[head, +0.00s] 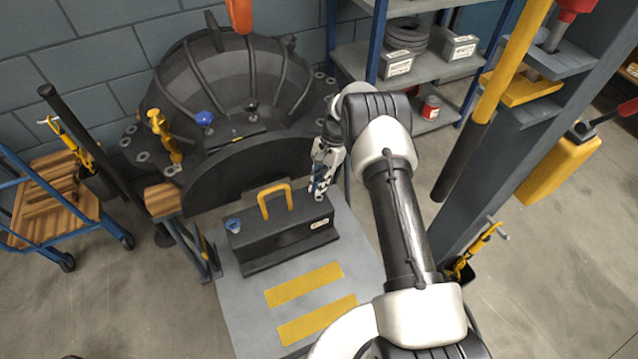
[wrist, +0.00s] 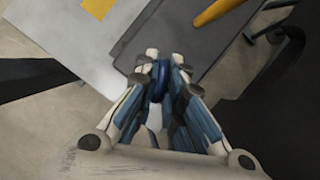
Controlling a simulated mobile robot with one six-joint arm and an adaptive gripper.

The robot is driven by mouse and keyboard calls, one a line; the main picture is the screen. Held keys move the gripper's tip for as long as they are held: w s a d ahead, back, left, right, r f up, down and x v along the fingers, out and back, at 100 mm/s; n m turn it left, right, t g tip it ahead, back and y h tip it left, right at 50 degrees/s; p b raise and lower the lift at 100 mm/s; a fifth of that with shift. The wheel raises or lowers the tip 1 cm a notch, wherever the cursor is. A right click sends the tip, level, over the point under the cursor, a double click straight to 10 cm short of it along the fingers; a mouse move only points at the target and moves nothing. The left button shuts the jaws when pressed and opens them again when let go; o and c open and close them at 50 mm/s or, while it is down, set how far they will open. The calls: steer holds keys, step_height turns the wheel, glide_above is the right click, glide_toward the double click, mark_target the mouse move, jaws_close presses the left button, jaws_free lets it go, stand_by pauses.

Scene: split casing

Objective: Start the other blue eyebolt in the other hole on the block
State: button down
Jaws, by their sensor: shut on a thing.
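The block (head: 275,240) is a dark grey box with a yellow handle, standing on a grey plate. One blue eyebolt (head: 232,225) sits on top of its left end. My gripper (head: 319,188) points down over the block's right end. It is shut on the other blue eyebolt, whose ring shows between the fingertips in the wrist view (wrist: 161,75). The block's dark top (wrist: 185,35) lies just beyond the fingertips there. The fingers hide the eyebolt's lower part and the hole, so I cannot tell whether the eyebolt touches the block.
A large dark domed casing (head: 245,80) stands behind the block, with a blue-topped part (head: 204,118) on it. A shelf (head: 435,72) with boxes and a red can is at the back right. A blue cart (head: 45,200) stands left. The plate's front, with yellow stripes (head: 305,284), is clear.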

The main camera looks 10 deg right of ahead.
steer(key=shift+f, duration=0.85)
stand_by(0.4)
steer(key=m+t+p, duration=0.1)
steer(key=m, duration=0.2)
steer(key=shift+s+r+y, duration=0.1)
steer(key=shift+r+y, duration=0.05)
steer(key=shift+y, duration=0.15)
steer(key=m+t+p, duration=0.1)
steer(key=m, duration=0.1)
steer(key=m+t, duration=0.1)
steer(key=m, duration=0.2)
steer(key=shift+s+p, duration=0.1)
steer(key=shift+p, duration=0.25)
steer(key=m+t, duration=0.1)
steer(key=m, duration=0.4)
steer(key=m+t+b, duration=0.1)
steer(key=m, duration=0.1)
steer(key=shift+f, duration=0.35)
steer(key=shift+r, duration=0.15)
